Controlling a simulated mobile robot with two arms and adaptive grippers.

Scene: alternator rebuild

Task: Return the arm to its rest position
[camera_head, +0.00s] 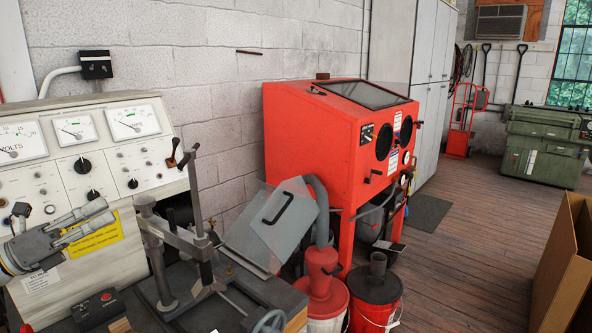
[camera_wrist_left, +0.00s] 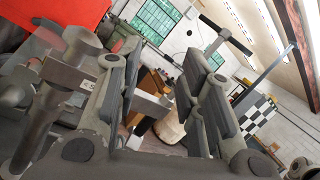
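My left arm comes in from the left edge in the head view. Its grey gripper (camera_head: 108,215) points right, in front of the alternator test bench (camera_head: 112,169) with its gauges and knobs. Its two fingers are apart with nothing visible between them. In the left wrist view the padded fingers of the left gripper (camera_wrist_left: 160,75) stand apart, with the distant room showing through the gap. My right gripper is in neither view.
A metal clamp stand (camera_head: 158,250) with upright posts stands close to the right of the left gripper. Beyond it are a red blasting cabinet (camera_head: 328,150) and red buckets (camera_head: 375,300). A cardboard box (camera_head: 565,265) stands at the right edge. The wooden floor (camera_head: 465,235) between is open.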

